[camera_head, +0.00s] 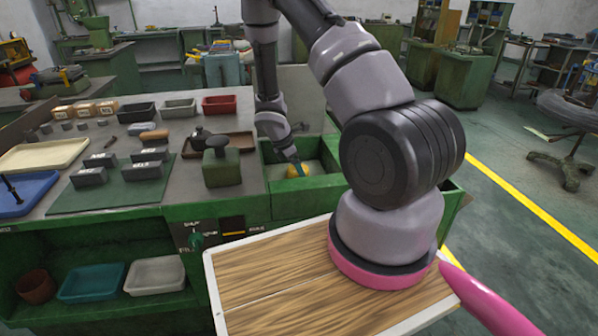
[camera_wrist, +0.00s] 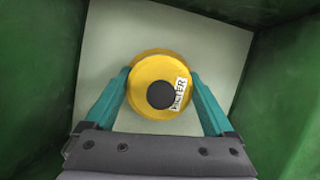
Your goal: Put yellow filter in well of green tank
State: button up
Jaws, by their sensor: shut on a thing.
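The yellow filter (camera_wrist: 150,72) is a round yellow piece with a dark centre and a white label, partly readable. My gripper (camera_wrist: 166,92) is shut on it, with one teal finger on each side. In the wrist view the pale floor of the well (camera_wrist: 215,50) lies beneath the filter, with green walls around. I cannot tell whether the filter touches the floor.
Grey blocks (camera_head: 147,163) lie on a green mat (camera_head: 120,193). The tank's walls closely surround my gripper.

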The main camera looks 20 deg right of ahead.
jog(key=shift+f, duration=0.15)
jog(key=o, duration=1.3)
